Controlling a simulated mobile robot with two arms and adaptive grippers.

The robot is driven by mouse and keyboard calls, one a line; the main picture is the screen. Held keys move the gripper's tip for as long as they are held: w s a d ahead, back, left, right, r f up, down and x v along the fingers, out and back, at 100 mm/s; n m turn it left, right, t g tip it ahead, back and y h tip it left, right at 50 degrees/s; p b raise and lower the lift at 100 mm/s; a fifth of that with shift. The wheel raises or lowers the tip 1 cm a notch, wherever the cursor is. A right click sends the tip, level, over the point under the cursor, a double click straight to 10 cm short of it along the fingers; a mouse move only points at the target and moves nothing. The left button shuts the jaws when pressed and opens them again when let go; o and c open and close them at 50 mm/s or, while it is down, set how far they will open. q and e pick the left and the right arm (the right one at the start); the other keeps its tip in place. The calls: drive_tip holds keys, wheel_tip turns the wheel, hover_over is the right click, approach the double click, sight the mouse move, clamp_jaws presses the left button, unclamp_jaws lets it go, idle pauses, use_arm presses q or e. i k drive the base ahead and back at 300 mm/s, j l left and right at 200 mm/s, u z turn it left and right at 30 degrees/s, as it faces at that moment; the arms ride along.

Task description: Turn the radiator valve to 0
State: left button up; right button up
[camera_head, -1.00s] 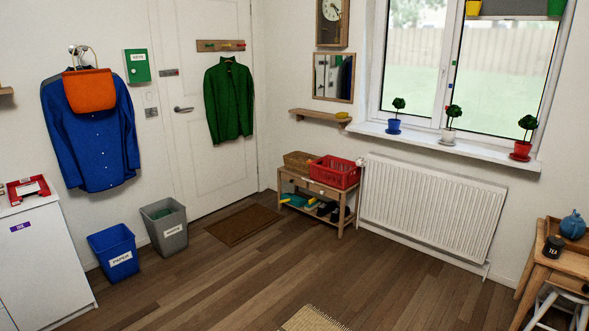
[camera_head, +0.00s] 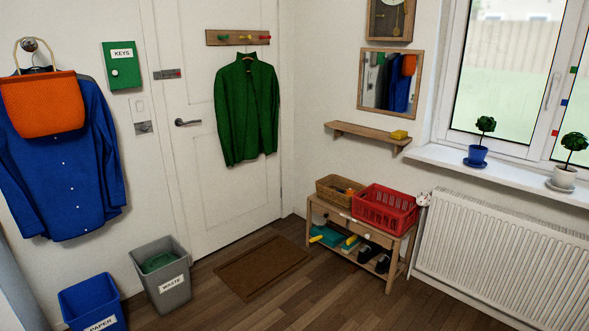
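The white ribbed radiator (camera_head: 505,262) hangs on the wall under the window at the right of the head view. A small white valve knob (camera_head: 423,199) sits at its upper left corner, close to the right side of the red basket. The marks on the valve are too small to read. Neither of my grippers is in view.
A wooden bench (camera_head: 347,233) stands left of the radiator, carrying a wicker basket (camera_head: 335,197) and a red basket (camera_head: 385,208). A small wall shelf (camera_head: 362,135) hangs above. A grey waste bin (camera_head: 170,291), a blue paper bin (camera_head: 92,305) and a doormat (camera_head: 262,266) are on the floor left.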

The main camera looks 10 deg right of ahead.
sight(422, 200)
drive_tip(key=i+j+z, duration=0.1)
drive_tip(key=i+z, duration=0.15)
drive_tip(key=i, duration=0.3)
drive_tip(key=i+j+z, duration=0.2)
drive_tip(key=i, duration=0.4)
drive_tip(key=i+j+z, duration=0.25)
drive_tip(key=i, duration=0.25)
drive_tip(key=i+j+z, duration=0.2)
drive_tip(key=i+j, duration=0.2)
drive_tip(key=i, duration=0.15)
